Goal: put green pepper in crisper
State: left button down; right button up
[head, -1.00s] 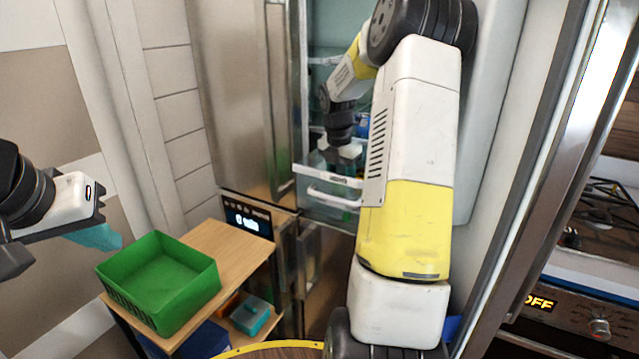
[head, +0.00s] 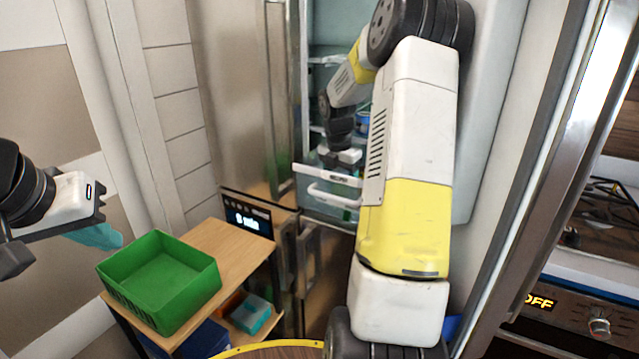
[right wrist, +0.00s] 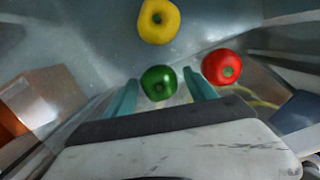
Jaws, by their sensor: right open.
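The green pepper (right wrist: 158,83) shows in the right wrist view between the two teal fingers of my right gripper (head: 345,158). The fingers are apart, one on each side of it; I cannot tell whether they touch it. A yellow pepper (right wrist: 159,20) and a red pepper (right wrist: 221,67) lie close by. In the head view my right gripper is inside the open fridge, just above the pulled-out crisper drawer (head: 334,193). The peppers are hidden in that view. My left gripper (head: 95,236) is at the left edge, away from the fridge; its finger gap is not clear.
A green bin (head: 160,281) stands on a wooden cart (head: 232,251) left of the fridge. A teal-lidded box (head: 251,314) sits on the lower shelf. The open fridge door (head: 486,120) is right of my right arm. A stove (head: 590,250) is at far right.

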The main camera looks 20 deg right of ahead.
notch_tip(320, 180, up, 11)
jog(key=a, duration=0.1)
jog(key=s+a+r+m+t, duration=0.2)
jog(key=s+a+r+m, duration=0.4)
jog(key=s+a, duration=0.15)
jog(key=s+a+m+t+y, duration=0.1)
jog(key=s+a+m, duration=0.5)
jog(key=s+m, duration=0.2)
jog(key=s+a+f+m+t+y, duration=0.1)
jog(key=s+a+m+t+y, duration=0.1)
jog(key=s+a+m, duration=0.3)
jog(key=s+m, duration=0.4)
jog(key=s, duration=0.1)
jog(key=shift+s+a+t, duration=0.2)
jog(key=shift+a+t, duration=0.1)
jog(key=shift+a, duration=0.1)
jog(key=shift+c, duration=0.3)
